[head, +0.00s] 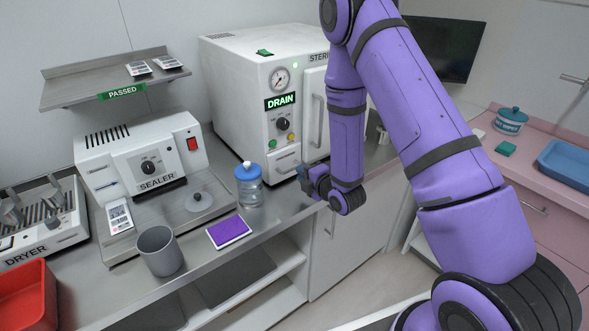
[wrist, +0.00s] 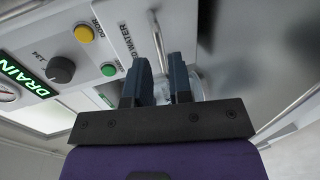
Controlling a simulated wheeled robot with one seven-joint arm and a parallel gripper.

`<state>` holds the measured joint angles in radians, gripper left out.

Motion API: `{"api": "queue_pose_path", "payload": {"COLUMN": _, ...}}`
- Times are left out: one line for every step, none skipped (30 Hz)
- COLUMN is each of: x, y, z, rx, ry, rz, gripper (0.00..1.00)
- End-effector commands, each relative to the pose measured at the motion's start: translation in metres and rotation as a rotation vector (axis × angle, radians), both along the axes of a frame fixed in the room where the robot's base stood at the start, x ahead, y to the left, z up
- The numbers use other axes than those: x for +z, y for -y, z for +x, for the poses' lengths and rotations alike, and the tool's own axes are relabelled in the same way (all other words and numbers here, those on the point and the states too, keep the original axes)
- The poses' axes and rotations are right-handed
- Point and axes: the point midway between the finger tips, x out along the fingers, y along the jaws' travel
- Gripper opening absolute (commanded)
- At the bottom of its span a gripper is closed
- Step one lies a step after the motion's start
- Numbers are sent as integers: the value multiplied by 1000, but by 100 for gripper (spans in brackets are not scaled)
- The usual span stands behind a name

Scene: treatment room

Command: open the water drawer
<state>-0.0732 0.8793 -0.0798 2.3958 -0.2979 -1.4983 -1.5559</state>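The water drawer (head: 287,160) is a small pale front low on the white sterilizer, below its knob and buttons. It looks flush with the machine. In the wrist view its panel (wrist: 127,38) shows a partly cut-off label ending in "WATER", and a thin grey bar handle (wrist: 156,36). My gripper (head: 305,181) is in front of the sterilizer, just right of and below the drawer. In the wrist view my gripper (wrist: 159,78) has its two dark blue fingers apart, with the handle's end showing in the gap. I cannot tell whether either finger touches it.
The sterilizer (head: 240,85) shows a lit "DRAIN" sign (head: 280,101). A blue-capped bottle (head: 249,187) stands to its left. A purple pad (head: 228,231) and grey cup (head: 160,250) are nearer the counter's front edge. A sealer (head: 145,160) stands at the left.

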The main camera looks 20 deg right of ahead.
Motion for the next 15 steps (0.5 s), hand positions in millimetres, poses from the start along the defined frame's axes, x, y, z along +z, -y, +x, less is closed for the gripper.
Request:
{"api": "queue_pose_path", "payload": {"x": -2, "y": -3, "z": 9, "rx": 1, "ry": 2, "rz": 1, "gripper": 20}}
{"api": "queue_pose_path", "payload": {"x": -3, "y": -5, "z": 13, "rx": 2, "ry": 2, "rz": 1, "gripper": 20}}
{"api": "queue_pose_path", "payload": {"x": -4, "y": -7, "z": 19, "rx": 2, "ry": 2, "rz": 1, "gripper": 20}}
{"api": "queue_pose_path", "payload": {"x": -5, "y": -8, "z": 23, "rx": 2, "ry": 2, "rz": 1, "gripper": 20}}
{"api": "queue_pose_path", "payload": {"x": -6, "y": -9, "z": 27, "rx": 1, "ry": 2, "rz": 1, "gripper": 20}}
{"api": "queue_pose_path", "payload": {"x": -7, "y": -10, "z": 32, "rx": 1, "ry": 1, "rz": 1, "gripper": 20}}
{"api": "queue_pose_path", "payload": {"x": -8, "y": -11, "z": 34, "rx": 1, "ry": 1, "rz": 1, "gripper": 20}}
{"api": "queue_pose_path", "payload": {"x": -8, "y": -12, "z": 37, "rx": 1, "ry": 1, "rz": 1, "gripper": 20}}
{"api": "queue_pose_path", "payload": {"x": -9, "y": -13, "z": 40, "rx": 0, "ry": 1, "rz": 0, "gripper": 20}}
{"api": "queue_pose_path", "payload": {"x": -10, "y": -14, "z": 42, "rx": 0, "ry": 0, "rz": 1, "gripper": 20}}
{"api": "queue_pose_path", "payload": {"x": -10, "y": -14, "z": 43, "rx": 0, "ry": 0, "rz": 1, "gripper": 20}}
{"api": "queue_pose_path", "payload": {"x": -11, "y": -15, "z": 45, "rx": 0, "ry": -1, "rz": 1, "gripper": 20}}
{"api": "queue_pose_path", "payload": {"x": -11, "y": -15, "z": 46, "rx": 0, "ry": -1, "rz": 1, "gripper": 20}}
{"api": "queue_pose_path", "payload": {"x": -11, "y": -15, "z": 47, "rx": 0, "ry": 0, "rz": 1, "gripper": 20}}
{"api": "queue_pose_path", "payload": {"x": -11, "y": -15, "z": 47, "rx": 0, "ry": 0, "rz": 1, "gripper": 20}}
